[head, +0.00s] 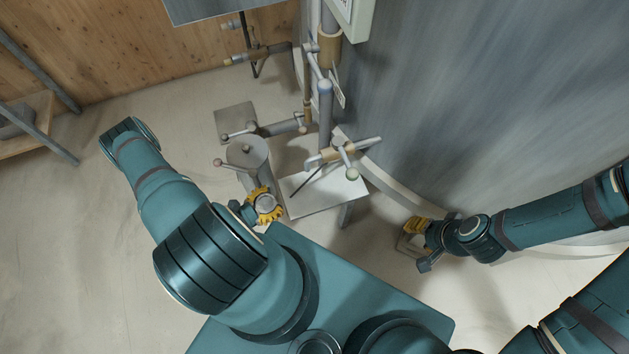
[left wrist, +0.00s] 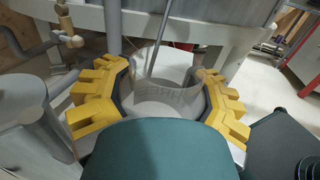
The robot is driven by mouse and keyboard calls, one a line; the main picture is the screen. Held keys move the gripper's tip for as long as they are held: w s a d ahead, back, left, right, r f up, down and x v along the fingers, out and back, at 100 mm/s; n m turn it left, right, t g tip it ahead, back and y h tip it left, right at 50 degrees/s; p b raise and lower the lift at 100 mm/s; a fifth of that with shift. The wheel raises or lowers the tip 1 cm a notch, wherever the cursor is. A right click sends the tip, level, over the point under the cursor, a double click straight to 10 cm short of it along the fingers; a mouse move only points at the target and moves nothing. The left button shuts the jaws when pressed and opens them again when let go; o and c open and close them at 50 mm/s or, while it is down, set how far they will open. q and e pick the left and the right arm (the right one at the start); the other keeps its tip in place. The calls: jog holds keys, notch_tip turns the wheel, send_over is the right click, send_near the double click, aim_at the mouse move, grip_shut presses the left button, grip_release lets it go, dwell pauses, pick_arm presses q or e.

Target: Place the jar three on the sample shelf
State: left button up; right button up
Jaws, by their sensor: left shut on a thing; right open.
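My left gripper (head: 264,207) is shut on a clear jar (left wrist: 165,98) with raised letters reading "THREE". In the left wrist view the yellow fingers grip it from both sides. In the head view the jar shows as a small pale round top (head: 266,202) between the fingers. A pale flat shelf (head: 325,193), which looks like the sample shelf, stands just right of this gripper, below a valve. The jar is beside its left edge in the head view; its height over the shelf is unclear. My right gripper (head: 414,228) is open and empty over the floor, right of the shelf.
A valve with handles (head: 343,153) and a thin dark rod overhang the shelf. A grey round-topped stand (head: 247,152) is close behind my left gripper. The big grey tank (head: 460,90) fills the right side. Bare floor (head: 80,240) lies left.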

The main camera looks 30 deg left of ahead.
pick_arm(q)
jog(key=x, duration=1.3)
jog(key=shift+w+d+b, duration=0.15)
jog(key=shift+w+b, duration=0.15)
jog(key=f, duration=0.1)
jog(key=f+b, duration=0.1)
jog(key=f, duration=0.1)
jog(key=shift+w+d, duration=0.2)
jog(key=shift+w, duration=0.2)
jog(key=shift+f, duration=0.3)
jog(key=shift+f, duration=0.1)
jog(key=o, duration=1.5)
jog(key=shift+c, duration=0.2)
